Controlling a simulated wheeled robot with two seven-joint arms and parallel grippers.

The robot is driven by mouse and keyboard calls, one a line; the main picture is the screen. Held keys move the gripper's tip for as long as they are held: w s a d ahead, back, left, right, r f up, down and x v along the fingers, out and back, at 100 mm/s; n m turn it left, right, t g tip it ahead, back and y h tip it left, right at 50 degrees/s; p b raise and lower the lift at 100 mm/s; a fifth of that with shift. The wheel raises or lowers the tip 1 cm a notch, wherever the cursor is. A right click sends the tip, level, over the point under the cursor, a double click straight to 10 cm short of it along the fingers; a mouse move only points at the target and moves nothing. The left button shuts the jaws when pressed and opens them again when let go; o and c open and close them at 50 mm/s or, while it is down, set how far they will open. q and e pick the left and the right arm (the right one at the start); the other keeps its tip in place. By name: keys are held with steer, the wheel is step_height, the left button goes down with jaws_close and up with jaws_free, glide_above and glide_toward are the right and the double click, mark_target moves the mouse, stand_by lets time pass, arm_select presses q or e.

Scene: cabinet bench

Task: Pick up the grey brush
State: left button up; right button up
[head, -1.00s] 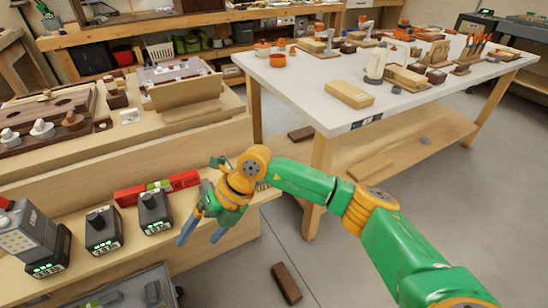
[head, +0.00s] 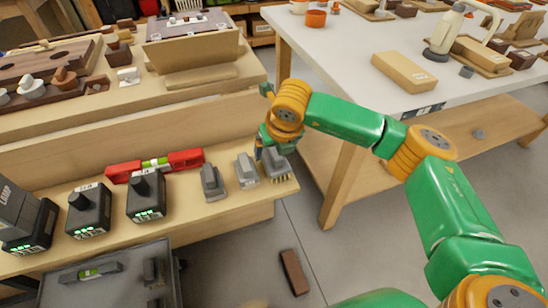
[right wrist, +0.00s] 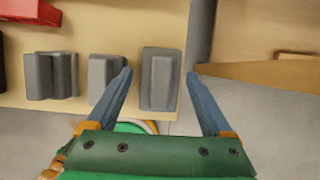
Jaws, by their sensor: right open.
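A grey brush (head: 275,165) with pale bristles at its front lies at the right end of the lower wooden shelf. It also shows in the right wrist view (right wrist: 161,78). My right gripper (right wrist: 158,73) is open, with one blue finger on each side of the brush in that view. I cannot tell whether the fingers touch it. In the head view my right gripper (head: 268,143) is at the brush, its fingers partly hidden. My left gripper is not in view.
Two similar grey pieces, one close by (head: 246,170) and one farther left (head: 213,182), stand on the shelf (head: 235,203). A red level (head: 155,165) and black battery-like units (head: 146,196) are farther left. A grey tray (head: 110,280) is below. A white table (head: 340,60) is at right.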

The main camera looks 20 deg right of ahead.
steer(key=x, duration=0.3)
steer(key=shift+s+d+f, duration=0.1)
steer(key=shift+s+f, duration=0.05)
steer(key=shift+f, duration=0.05)
steer(key=shift+w+f, duration=0.2)
steer(key=shift+f, duration=0.05)
steer(key=c, duration=1.2)
step_height(320, 180, up, 3)
steer(key=shift+r, duration=0.2)
steer(key=shift+c, duration=0.2)
steer(key=s+a+r, duration=0.7)
steer(key=s+r, duration=0.2)
steer(key=s, duration=0.3)
steer(key=shift+a+r, duration=0.25)
steer(key=shift+r, duration=0.15)
